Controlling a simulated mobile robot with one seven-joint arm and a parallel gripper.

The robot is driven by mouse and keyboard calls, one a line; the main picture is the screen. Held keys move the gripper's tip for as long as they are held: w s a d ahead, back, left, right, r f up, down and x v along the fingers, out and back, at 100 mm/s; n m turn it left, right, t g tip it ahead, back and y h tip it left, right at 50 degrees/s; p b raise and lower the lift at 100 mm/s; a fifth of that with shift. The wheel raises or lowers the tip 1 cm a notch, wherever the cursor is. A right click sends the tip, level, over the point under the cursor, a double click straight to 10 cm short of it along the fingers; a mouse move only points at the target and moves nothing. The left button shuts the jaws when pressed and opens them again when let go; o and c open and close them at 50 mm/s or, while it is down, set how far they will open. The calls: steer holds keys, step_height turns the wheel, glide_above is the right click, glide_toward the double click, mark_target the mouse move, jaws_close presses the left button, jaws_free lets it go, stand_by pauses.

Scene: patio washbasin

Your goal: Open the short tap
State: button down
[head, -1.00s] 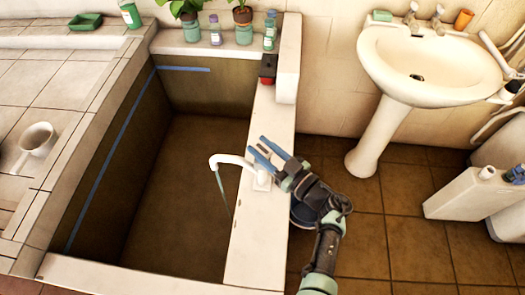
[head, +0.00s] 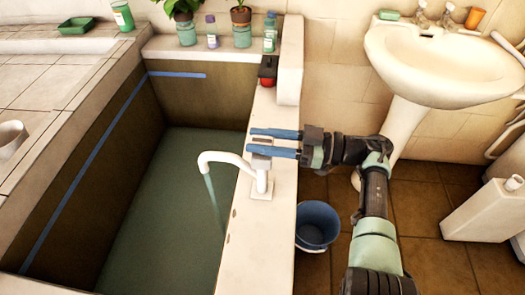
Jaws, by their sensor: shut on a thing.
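The short tap (head: 228,158) is white and stands on the ledge of the deep basin, its curved spout reaching left over the basin. A stream of water (head: 212,200) falls from the spout. My gripper (head: 256,141) is just above the tap's base, with its two blue fingers pointing left. It is shut on the tap's handle (head: 262,145), a small grey piece between the fingers that they mostly hide. The basin (head: 175,215) holds greenish water.
A red and black object (head: 267,72) sits farther back on the ledge. A blue bucket (head: 318,222) stands on the floor right of the ledge. A white pedestal sink (head: 445,80) is at the right. Potted plants and bottles line the back shelf.

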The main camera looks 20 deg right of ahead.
steer(key=shift+r+n+g+b, duration=0.15)
steer(key=shift+n+g+b, duration=0.2)
steer(key=shift+b, duration=0.25)
steer(key=shift+c, duration=2.4)
jaws_free()
steer(key=shift+s+d, duration=0.1)
steer(key=shift+d, duration=0.2)
steer(key=b+v, duration=1.1)
steer(key=v, duration=0.1)
steer(key=shift+f, duration=0.2)
